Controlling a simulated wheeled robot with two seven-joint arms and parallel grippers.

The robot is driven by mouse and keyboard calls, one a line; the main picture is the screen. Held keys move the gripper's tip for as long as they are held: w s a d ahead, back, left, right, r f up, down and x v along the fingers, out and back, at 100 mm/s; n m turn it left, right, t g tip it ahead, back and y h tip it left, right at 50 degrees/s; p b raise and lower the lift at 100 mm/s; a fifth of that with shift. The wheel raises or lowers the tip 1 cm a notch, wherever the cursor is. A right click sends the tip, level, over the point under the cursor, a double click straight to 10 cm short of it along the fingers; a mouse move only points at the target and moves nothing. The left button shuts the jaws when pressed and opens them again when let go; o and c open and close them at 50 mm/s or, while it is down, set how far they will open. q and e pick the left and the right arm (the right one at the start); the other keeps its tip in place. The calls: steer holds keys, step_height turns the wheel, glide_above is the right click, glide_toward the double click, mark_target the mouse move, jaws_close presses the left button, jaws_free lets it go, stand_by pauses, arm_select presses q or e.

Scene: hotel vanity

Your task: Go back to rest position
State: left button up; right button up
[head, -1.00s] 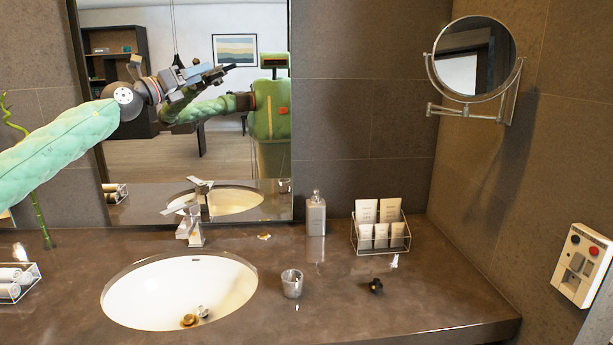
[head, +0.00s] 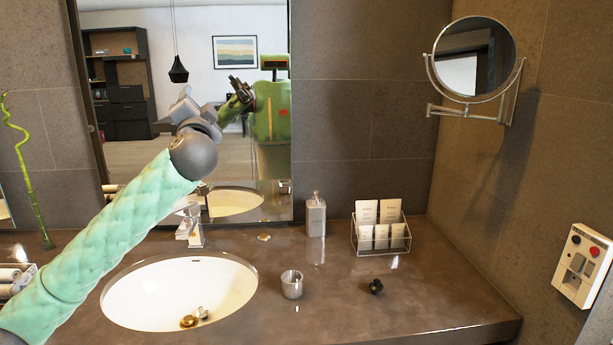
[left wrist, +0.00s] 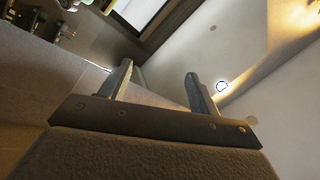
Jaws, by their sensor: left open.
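My left arm comes in from the left in a green padded sleeve and reaches up over the sink. My left gripper (head: 188,108) is in front of the mirror, well above the counter and partly hidden by its own wrist. In the left wrist view its two fingers (left wrist: 160,92) stand apart with nothing between them, so it is open and empty. My right gripper is not directly in view. The mirror (head: 150,150) reflects my green body and an arm.
Below the arm are the sink (head: 165,295) and faucet (head: 190,228). On the counter (head: 430,300) stand a glass cup (head: 292,284), a bottle (head: 315,215), a toiletry rack (head: 380,245) and a small black object (head: 376,286). A round mirror (head: 474,58) juts from the right wall. A bamboo stalk (head: 30,180) stands left.

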arm_select(q)
steer(key=s+d+f+n+g+h, duration=0.1)
steer(key=s+d+f+g+h, duration=0.3)
steer(key=f, duration=1)
steer(key=s+d+f+n+g, duration=0.1)
steer(key=s+f+g, duration=0.35)
steer(key=f, duration=0.85)
steer(key=s+d+f+n+g+h, duration=0.1)
steer(key=s+d+f+g+h, duration=0.15)
steer(key=s+f, duration=0.8)
steer(key=s+d+f+n+g, duration=0.1)
steer(key=s+f+g, duration=0.3)
steer(key=s+f, duration=1.2)
steer(key=s+d+f+n+g+b, duration=0.1)
steer(key=s+f+g, duration=0.3)
steer(key=s+f, duration=1.2)
step_height(320, 180, down, 4)
steer(key=shift+s+d+f+n+h, duration=0.1)
steer(key=shift+s+d+n+h, duration=0.05)
steer(key=shift+d+n+h, duration=0.3)
